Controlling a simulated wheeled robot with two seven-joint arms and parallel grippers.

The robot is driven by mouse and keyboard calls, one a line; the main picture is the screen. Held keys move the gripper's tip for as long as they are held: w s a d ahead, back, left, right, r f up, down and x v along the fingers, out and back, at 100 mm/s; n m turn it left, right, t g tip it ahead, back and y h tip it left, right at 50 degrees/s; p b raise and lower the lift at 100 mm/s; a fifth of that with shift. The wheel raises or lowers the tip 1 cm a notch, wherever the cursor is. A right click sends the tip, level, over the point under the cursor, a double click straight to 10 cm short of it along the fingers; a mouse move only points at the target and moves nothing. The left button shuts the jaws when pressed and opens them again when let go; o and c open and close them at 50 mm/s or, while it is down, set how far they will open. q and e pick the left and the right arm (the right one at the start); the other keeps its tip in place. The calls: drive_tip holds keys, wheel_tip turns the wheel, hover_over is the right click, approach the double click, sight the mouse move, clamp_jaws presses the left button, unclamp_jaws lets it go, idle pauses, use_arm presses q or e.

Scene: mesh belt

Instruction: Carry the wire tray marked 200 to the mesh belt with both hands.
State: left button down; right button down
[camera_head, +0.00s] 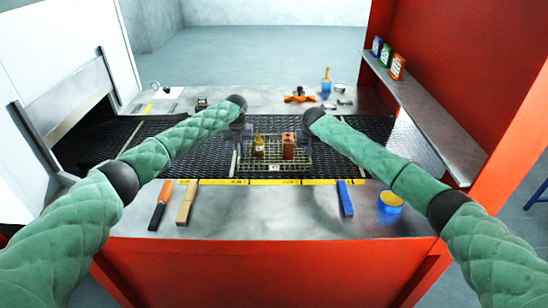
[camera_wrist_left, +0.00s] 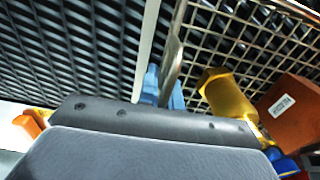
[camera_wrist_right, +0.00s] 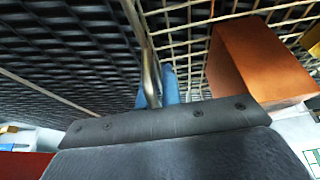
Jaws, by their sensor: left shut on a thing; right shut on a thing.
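The wire tray (camera_head: 275,168) is over the black mesh belt (camera_head: 200,152); I cannot tell whether it touches the belt. A small tag at its front edge is too small to read. It carries a brass-coloured hexagonal piece (camera_head: 259,146) and a reddish-brown block (camera_head: 289,146), also in the left wrist view (camera_wrist_left: 293,108). My left gripper (camera_head: 238,142) is shut on the tray's left handle; its blue fingers pinch the metal bar in the left wrist view (camera_wrist_left: 163,85). My right gripper (camera_wrist_right: 158,88) is shut on the right handle, mostly hidden by the arm in the head view.
The front ledge holds an orange-handled tool (camera_head: 160,205), a wooden-handled brush (camera_head: 187,203), a blue bar (camera_head: 345,198) and a blue-and-yellow cup (camera_head: 390,202). Bottles and small tools stand behind the belt. Three coloured boxes (camera_head: 386,54) stand on the right shelf (camera_head: 425,115).

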use_arm(q)
drive_tip(key=c, duration=2)
unclamp_jaws()
drive_tip(key=shift+a+f, duration=0.15)
use_arm(e)
drive_tip(key=c, duration=2)
unclamp_jaws()
drive_tip(key=shift+d+f, duration=0.1)
drive_tip(key=shift+f, duration=0.05)
use_arm(q)
drive_tip(key=o, duration=0.4)
use_arm(e)
drive_tip(key=o, duration=0.4)
use_arm(q)
drive_tip(key=shift+s, duration=0.1)
use_arm(e)
drive_tip(key=shift+s, duration=0.1)
use_arm(q)
wheel_tip(320, 180, up, 12)
drive_tip(key=shift+f, duration=0.1)
use_arm(e)
drive_tip(key=v, duration=1.2)
